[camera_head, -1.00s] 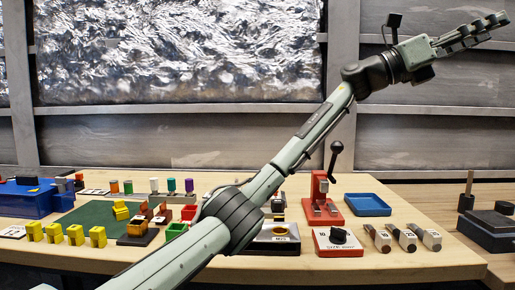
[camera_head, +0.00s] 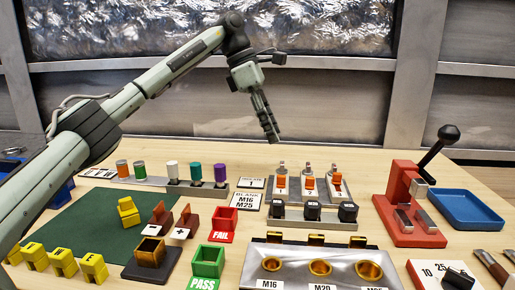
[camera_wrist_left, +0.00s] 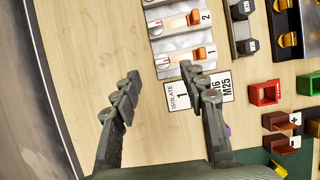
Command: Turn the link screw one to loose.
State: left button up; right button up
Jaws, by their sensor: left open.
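A grey block (camera_head: 265,194) at the back of the table carries a row of orange links, each with a small fitting behind it. Link one (camera_head: 281,182) is the leftmost; in the left wrist view it is the orange piece (camera_wrist_left: 194,52) beside the label 1. A white round screw with a red mark (camera_wrist_left: 163,61) lies next to it. My left gripper (camera_head: 269,127) hangs above and behind the block, fingers pointing down. My right gripper is out of view.
An "ISOLATE 1" card (camera_wrist_left: 180,96) lies beside link one. A red lever press (camera_head: 404,205) and blue tray (camera_head: 468,209) stand right. Colored cylinders (camera_head: 171,173) stand left. Black M-marked blocks (camera_head: 312,210) sit in front. Bare table lies behind the block.

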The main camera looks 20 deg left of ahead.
aim_at(282, 162)
pick_arm(q)
jog(key=x, duration=0.7)
jog(key=shift+s+a+f, duration=0.15)
jog(key=shift+a+f, duration=0.05)
jog(key=shift+f, duration=0.25)
grip_shut()
